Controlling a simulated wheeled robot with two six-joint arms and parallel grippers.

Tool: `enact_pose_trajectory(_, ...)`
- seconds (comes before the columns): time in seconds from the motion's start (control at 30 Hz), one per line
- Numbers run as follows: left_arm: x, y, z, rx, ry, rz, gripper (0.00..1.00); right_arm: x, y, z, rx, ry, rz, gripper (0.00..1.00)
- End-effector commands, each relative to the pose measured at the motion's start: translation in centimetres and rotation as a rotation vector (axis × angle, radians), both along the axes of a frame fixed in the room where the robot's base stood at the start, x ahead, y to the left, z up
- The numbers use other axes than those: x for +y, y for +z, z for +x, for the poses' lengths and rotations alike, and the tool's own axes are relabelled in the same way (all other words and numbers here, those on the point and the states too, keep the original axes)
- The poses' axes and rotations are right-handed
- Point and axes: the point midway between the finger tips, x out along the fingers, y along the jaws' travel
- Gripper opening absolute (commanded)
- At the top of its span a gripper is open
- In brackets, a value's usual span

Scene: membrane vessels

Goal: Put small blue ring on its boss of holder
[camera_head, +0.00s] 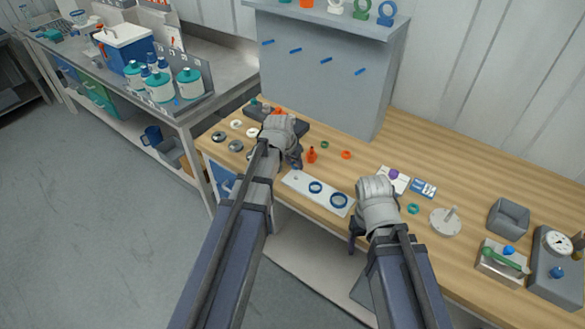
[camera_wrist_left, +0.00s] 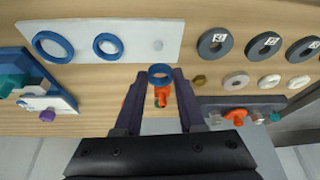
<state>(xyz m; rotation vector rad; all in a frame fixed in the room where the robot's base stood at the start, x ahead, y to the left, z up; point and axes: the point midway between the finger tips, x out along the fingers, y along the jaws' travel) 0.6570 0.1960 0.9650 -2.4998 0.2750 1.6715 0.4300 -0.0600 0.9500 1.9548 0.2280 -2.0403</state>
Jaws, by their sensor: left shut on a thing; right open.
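The white holder (camera_head: 325,207) lies on the wooden bench. It carries a large blue ring (camera_head: 338,200) and a medium blue ring (camera_head: 315,187); its third spot, a bare grey boss (camera_wrist_left: 157,44), is at the left end in the head view. My left gripper (camera_head: 295,164) is just behind that end. In the left wrist view my left gripper (camera_wrist_left: 160,76) is shut on the small blue ring (camera_wrist_left: 161,69), held beside the bare boss and apart from it. In the head view the ring is hidden. My right gripper (camera_head: 355,240) is open at the bench's front edge.
Grey numbered discs (camera_wrist_left: 215,43) and pale washers (camera_wrist_left: 236,81) lie to one side. A grey panel (camera_head: 325,75) rises behind.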

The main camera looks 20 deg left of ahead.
Motion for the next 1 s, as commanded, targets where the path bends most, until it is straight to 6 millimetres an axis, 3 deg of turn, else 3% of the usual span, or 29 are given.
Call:
enact_pose_trajectory(0.47,0.0,-1.0,0.0,0.000,-0.003,0.000,0.00,0.0,-1.0,0.0,0.000,0.000,0.000,0.73)
enact_pose_trajectory(1.0,0.0,-4.5,0.0,0.000,-0.003,0.000,0.00,0.0,-4.5,0.0,0.000,0.000,0.000,0.73)
